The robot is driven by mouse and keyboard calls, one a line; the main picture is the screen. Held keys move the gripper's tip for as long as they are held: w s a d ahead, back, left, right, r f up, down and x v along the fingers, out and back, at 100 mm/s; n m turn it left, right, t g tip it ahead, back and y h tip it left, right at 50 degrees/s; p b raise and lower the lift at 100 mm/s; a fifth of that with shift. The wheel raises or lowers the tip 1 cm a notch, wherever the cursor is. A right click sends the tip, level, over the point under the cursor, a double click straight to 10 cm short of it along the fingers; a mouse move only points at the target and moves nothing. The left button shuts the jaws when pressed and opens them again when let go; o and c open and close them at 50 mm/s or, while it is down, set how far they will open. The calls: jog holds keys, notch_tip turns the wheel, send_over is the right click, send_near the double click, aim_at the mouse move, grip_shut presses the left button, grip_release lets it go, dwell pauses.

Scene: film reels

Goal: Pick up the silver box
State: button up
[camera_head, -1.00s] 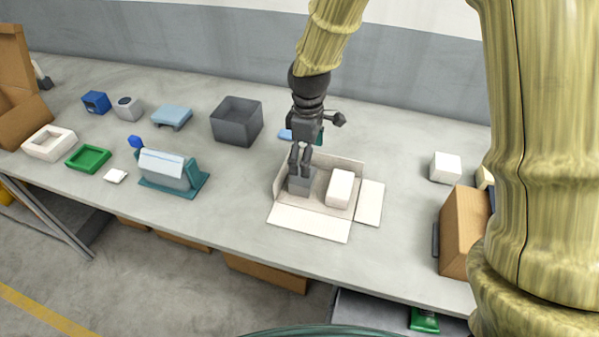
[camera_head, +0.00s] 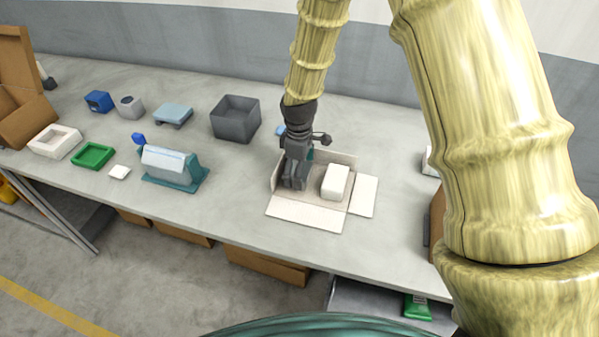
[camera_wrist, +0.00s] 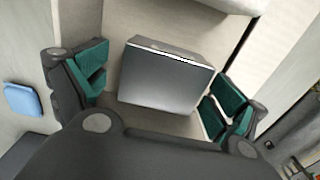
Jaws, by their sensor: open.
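The silver box (camera_wrist: 165,80) is a grey block with a bright top edge, standing in an open white carton (camera_head: 306,214) on the workbench. In the wrist view it lies between the two teal-padded fingers of my gripper (camera_wrist: 158,88). The fingers are apart, with a gap showing on the left side; the right finger is close to the box, and I cannot tell whether it touches. In the head view my gripper (camera_head: 295,183) points down into the left part of the carton and hides most of the box.
A white block (camera_head: 336,182) stands in the carton right of my gripper. A dark grey open bin (camera_head: 236,120) and a teal holder (camera_head: 174,168) stand to the left. A small blue item (camera_wrist: 22,99) lies outside the carton. The bench front is clear.

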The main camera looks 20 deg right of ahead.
jog(key=shift+s, duration=0.25)
jog(key=shift+w, duration=0.15)
jog(key=c, duration=1.2)
jog(key=shift+o, duration=0.2)
